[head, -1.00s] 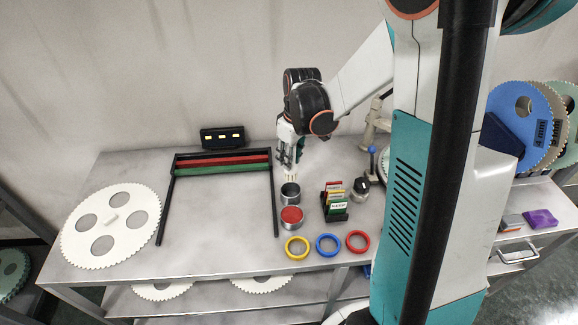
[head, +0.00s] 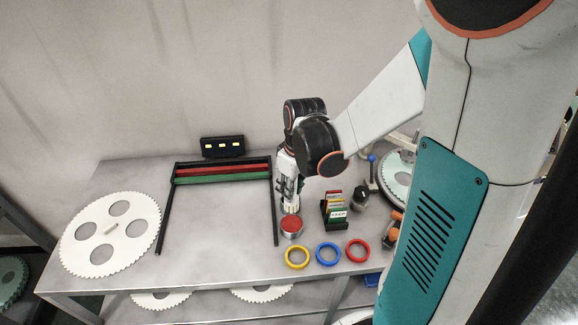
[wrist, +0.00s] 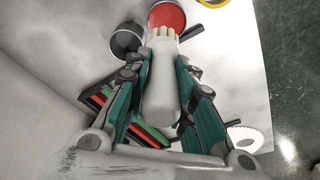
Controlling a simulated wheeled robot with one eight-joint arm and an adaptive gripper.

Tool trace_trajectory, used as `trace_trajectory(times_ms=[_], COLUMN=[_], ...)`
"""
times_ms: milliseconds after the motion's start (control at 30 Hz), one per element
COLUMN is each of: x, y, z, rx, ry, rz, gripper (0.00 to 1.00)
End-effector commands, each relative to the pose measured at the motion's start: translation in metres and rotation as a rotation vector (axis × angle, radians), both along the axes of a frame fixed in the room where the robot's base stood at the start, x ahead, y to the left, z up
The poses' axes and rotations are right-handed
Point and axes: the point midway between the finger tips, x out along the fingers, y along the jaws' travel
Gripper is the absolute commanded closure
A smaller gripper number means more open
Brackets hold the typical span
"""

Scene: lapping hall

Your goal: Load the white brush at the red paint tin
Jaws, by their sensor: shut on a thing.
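My gripper (head: 289,190) is shut on the white brush (wrist: 162,92), gripping its pale handle between the teal-sided fingers. The brush's cream bristles (head: 290,208) point down at the back rim of the red paint tin (head: 292,225). In the wrist view the bristle tips overlap the near edge of the tin's red surface (wrist: 167,16). I cannot tell whether they touch the paint. A dark open tin (wrist: 125,38) stands beside the red one in the wrist view. In the head view my gripper hides it.
Yellow (head: 297,257), blue (head: 328,254) and red (head: 358,250) rings lie along the table's front edge. A card rack (head: 338,222) stands right of the red tin. A black frame with red and green bars (head: 222,176) and a toothed disc (head: 110,232) are left.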

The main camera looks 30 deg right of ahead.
Motion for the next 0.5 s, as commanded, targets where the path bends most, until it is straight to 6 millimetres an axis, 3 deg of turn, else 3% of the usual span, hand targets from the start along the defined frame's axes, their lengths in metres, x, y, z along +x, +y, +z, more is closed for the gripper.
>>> trace_trajectory(times_ms=[500], x=[-0.005], y=[0.002], z=[-0.037], rx=[0.000], ry=[0.000], rz=[0.000], gripper=[1.00])
